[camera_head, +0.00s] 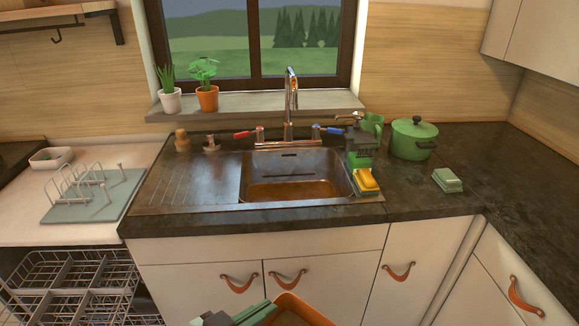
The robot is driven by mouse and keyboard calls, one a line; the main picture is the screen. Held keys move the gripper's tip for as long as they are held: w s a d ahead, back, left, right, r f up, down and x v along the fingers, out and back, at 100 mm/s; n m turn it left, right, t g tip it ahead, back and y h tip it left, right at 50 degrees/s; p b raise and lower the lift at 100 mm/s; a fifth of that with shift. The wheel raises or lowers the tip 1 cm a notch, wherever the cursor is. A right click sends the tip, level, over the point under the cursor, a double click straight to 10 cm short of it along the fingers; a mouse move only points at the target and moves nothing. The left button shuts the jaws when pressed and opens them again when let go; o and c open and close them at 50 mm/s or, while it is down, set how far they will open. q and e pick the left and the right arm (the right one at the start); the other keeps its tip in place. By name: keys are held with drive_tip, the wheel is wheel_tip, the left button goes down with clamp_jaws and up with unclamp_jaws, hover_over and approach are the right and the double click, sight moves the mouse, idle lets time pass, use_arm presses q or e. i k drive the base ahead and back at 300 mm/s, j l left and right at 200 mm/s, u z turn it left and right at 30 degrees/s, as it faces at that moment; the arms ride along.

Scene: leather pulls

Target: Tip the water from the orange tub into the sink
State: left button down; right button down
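The orange tub (299,304) shows at the bottom edge, in front of the cabinet doors. Only its upper part is in view; its base is cut off, and I cannot see any water in it. My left gripper (257,313), with green fingers, is at the tub's left rim. The fingers lie close together there and appear shut on the rim; their tips are partly hidden. The sink (300,163) is a metal basin set in the counter beyond and above the tub, with a brownish reflection in its bottom. My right gripper is not in view.
A chrome tap (290,105) stands behind the sink. A yellow-topped sponge (366,180) and a dark green bottle (360,150) stand at its right edge. A green pot (412,138) is farther right. The drainboard (190,183) is clear. A dish rack (85,190) and open dishwasher basket (75,285) are left.

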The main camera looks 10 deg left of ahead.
sight(185, 172)
drive_tip(key=i, duration=1.5)
